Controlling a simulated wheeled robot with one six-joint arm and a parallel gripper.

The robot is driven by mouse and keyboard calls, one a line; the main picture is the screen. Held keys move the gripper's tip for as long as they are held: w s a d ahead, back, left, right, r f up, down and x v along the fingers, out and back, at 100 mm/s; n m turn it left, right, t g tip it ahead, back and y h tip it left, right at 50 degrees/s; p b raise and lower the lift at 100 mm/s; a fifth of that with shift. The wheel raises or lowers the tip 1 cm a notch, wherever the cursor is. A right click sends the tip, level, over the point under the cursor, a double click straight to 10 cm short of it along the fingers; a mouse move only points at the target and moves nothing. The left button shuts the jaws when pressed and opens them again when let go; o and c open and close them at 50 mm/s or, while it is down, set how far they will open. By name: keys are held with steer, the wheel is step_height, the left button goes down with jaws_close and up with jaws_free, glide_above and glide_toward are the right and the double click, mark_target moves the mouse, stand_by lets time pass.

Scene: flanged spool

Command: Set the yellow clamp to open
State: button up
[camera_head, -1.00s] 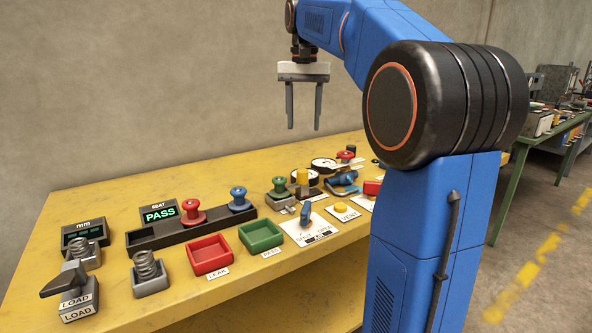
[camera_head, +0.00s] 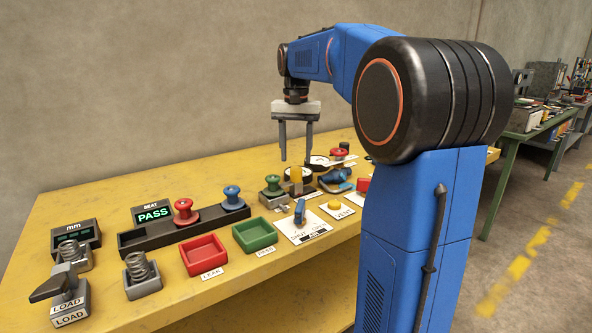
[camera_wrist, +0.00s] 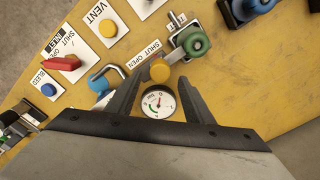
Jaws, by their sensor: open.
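The yellow clamp (camera_wrist: 160,71) shows in the wrist view as a rounded yellow end beside a "SHUT OPEN" label (camera_wrist: 143,54). In the head view the clamp (camera_head: 296,177) is a small yellow upright piece next to the green-topped spool (camera_head: 272,183). My gripper (camera_head: 296,159) is open and empty, pointing down just above the clamp. In the wrist view its two fingers (camera_wrist: 160,78) frame the clamp, with a gap on both sides. I cannot tell from these views which setting the clamp is at.
A round gauge (camera_wrist: 158,101) lies close to the clamp. The green spool (camera_wrist: 196,43) sits in a fixture beside it. The yellow bench's back left is clear.

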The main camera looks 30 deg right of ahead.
mark_target(296, 168)
steer(key=shift+f, duration=2.8)
